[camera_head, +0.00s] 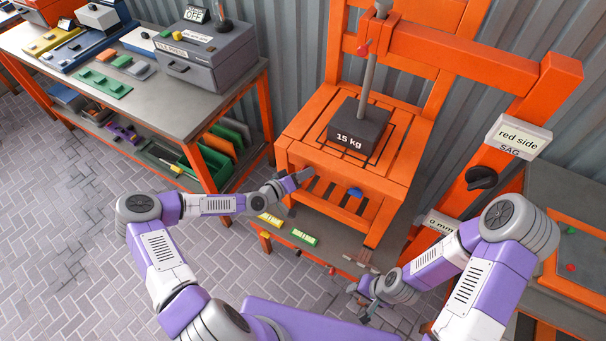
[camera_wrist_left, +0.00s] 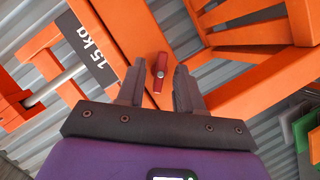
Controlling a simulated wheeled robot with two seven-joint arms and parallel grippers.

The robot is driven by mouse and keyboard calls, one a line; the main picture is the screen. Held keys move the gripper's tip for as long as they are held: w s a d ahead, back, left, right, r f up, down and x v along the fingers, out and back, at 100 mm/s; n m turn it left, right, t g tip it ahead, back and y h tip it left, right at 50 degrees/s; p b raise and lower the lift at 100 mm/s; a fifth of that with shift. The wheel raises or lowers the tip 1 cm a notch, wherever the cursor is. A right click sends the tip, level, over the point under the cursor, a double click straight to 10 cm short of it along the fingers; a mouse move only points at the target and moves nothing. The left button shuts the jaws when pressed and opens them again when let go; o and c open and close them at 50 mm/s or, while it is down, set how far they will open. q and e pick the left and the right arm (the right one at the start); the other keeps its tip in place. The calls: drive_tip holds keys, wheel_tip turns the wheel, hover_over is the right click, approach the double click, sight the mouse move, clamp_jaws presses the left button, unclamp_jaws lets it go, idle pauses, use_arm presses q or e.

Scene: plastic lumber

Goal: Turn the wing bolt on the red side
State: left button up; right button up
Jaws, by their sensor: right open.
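A red wing bolt (camera_wrist_left: 159,72) with a grey centre shows on the orange frame in the left wrist view. My left gripper (camera_head: 308,174) is at the front of the orange chair (camera_head: 297,147); its fingers are open, one on each side of the red wing bolt in the wrist view. I cannot tell whether they touch it. The head view does not show this bolt clearly, as my gripper is in front of it. A blue wing bolt (camera_head: 355,191) sits further right on the chair's front. My right gripper (camera_head: 367,303) is open, low near the bench front.
A dark 15 kg weight (camera_head: 358,127) rests on the seat under a vertical rod. A "red side" SAG sign (camera_head: 519,137) and black knob (camera_head: 482,178) are on the right post, with a 0 mm readout (camera_head: 440,222) below. A grey workbench (camera_head: 150,105) stands left.

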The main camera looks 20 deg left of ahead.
use_arm(q)
clamp_jaws()
